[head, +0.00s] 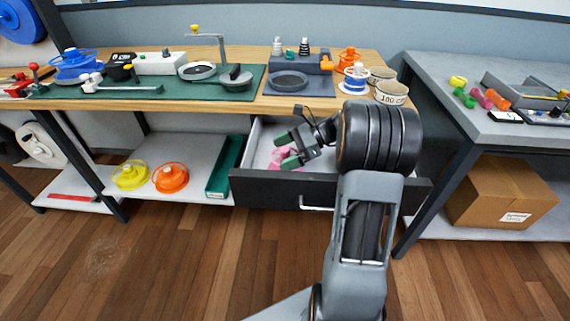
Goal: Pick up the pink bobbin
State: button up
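A pink object (273,161), which looks like the pink bobbin, lies in the open drawer (262,189) under the wooden bench. My gripper partly covers it, so its full shape is hidden. My gripper (285,150) is over the drawer, with its two green-tipped fingers apart and nothing visible held between them. The fingertips overlap the pink object in the picture; I cannot tell how far above it they are. A smaller pink piece (482,98) lies on the grey table at the right, beside green, orange and yellow pieces.
A green box (224,168) and orange (170,177) and yellow (130,175) spools sit on the shelf at left. The floor in front is clear.

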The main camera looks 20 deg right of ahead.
jog(key=c, duration=0.5)
